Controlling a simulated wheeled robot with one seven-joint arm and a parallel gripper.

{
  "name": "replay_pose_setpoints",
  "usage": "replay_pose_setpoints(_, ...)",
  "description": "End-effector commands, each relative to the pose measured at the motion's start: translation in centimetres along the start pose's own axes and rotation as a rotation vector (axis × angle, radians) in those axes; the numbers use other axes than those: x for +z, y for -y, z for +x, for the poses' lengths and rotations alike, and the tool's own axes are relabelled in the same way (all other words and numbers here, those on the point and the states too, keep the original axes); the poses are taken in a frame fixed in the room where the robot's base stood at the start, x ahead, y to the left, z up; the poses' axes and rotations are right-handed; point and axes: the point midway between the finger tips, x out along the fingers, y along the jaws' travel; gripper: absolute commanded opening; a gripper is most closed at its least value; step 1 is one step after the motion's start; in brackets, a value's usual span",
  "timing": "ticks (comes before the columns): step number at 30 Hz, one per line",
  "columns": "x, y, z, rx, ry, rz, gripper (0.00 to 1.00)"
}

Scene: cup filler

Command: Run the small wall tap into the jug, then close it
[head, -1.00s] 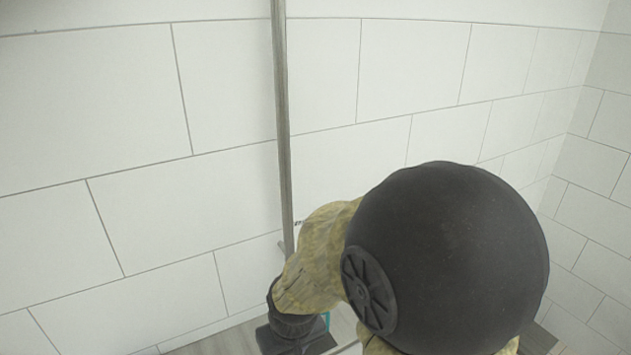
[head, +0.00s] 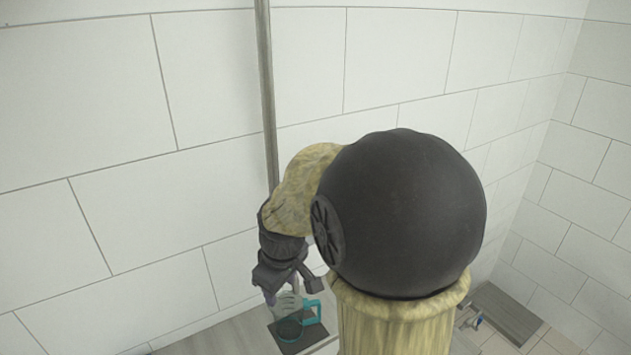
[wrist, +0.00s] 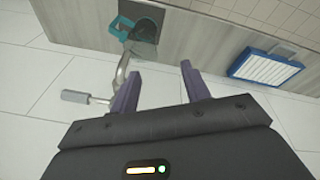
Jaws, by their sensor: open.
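The jug (head: 289,318) is clear with a teal handle (head: 312,311). It stands on a dark square mat (head: 294,344) below my gripper in the head view, and its teal part (wrist: 119,29) shows at the top of the wrist view. The small tap (wrist: 122,67) has a curved metal spout reaching toward the jug. Its lever with a grey grip (wrist: 75,97) sticks out to the left, outside my left finger, which hides part of the tap. My gripper (wrist: 156,79) is open with nothing between its fingers; it also shows in the head view (head: 292,287).
A blue-framed panel with white rows (wrist: 266,69) is right of the jug in the wrist view. A grey vertical pole (head: 267,100) runs down the tiled wall (head: 170,200). A grey slab (head: 506,312) lies at the lower right. My arm blocks the middle of the head view.

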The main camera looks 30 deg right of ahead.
Motion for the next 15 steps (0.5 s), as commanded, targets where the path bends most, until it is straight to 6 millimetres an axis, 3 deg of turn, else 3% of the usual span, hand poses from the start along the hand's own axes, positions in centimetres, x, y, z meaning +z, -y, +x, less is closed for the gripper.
replay_pose_setpoints(6,-2.8,-5.9,-3.9,-0.002,0.004,-0.338,0.47)
replay_pose_setpoints(15,-4.3,-13.2,-9.8,-0.016,0.003,-0.820,0.47)
